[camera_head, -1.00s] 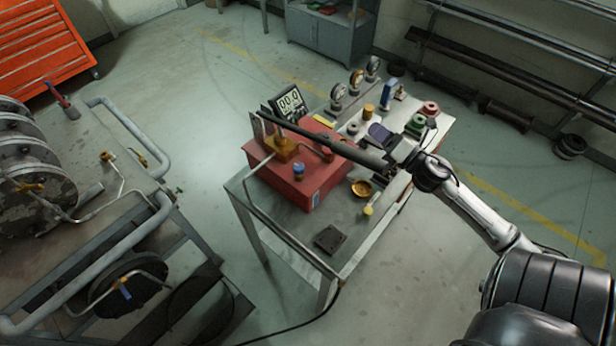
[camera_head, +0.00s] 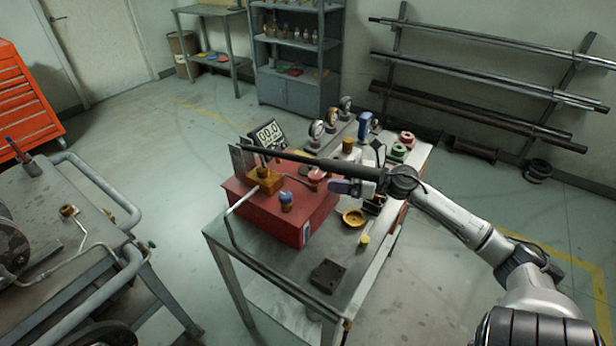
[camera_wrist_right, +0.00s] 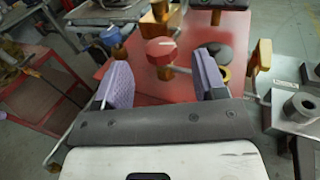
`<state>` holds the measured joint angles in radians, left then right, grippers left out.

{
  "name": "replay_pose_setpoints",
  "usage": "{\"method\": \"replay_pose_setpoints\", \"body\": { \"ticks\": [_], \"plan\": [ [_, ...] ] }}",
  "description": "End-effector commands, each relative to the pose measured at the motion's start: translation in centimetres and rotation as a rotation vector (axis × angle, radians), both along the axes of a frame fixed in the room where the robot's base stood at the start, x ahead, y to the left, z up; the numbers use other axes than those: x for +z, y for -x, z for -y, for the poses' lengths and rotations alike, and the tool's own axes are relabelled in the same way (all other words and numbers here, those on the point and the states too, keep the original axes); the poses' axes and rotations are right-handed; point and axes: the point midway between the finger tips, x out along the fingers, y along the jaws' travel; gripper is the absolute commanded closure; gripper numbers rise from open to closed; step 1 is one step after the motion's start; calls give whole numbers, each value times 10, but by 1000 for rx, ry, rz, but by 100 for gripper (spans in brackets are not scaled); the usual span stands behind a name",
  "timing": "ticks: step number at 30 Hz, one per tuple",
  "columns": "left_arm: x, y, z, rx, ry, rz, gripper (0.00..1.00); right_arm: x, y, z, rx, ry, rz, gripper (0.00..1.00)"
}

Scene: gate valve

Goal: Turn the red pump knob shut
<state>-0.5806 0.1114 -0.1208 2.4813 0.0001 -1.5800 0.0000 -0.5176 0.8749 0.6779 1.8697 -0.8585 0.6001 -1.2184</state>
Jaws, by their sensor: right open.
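The red pump (camera_head: 275,214) is a box on the grey metal workbench (camera_head: 270,255). Its small red knob (camera_head: 318,174) sits near the pump's right end and shows in the right wrist view (camera_wrist_right: 160,50) as a red knob with a pale line on top. A long black bar (camera_head: 310,160) passes above the pump and partly covers this area. My right gripper (camera_head: 338,186) is just right of the knob. In the wrist view its two purple-padded fingers (camera_wrist_right: 163,70) are apart, with the knob ahead between them and no contact visible. My left gripper is out of view.
A cart with pipe rails (camera_head: 105,190) stands left. Floor between is clear.

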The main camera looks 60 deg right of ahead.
Motion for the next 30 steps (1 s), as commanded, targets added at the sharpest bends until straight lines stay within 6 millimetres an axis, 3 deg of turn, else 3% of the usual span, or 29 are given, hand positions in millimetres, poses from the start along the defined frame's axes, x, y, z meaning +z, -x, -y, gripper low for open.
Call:
{"method": "replay_pose_setpoints", "body": {
  "ticks": [6, 12, 29, 30],
  "plan": [
    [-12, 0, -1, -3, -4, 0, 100, -2, -36, -15, 2, 2, 1, 35],
    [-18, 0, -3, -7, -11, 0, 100, -1, -57, -25, 1, -1, 1, 35],
    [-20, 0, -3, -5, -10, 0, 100, 0, -69, -30, -2, -2, 0, 35],
    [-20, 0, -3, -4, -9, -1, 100, 0, -69, -30, -2, -2, 0, 39]
  ]
}}
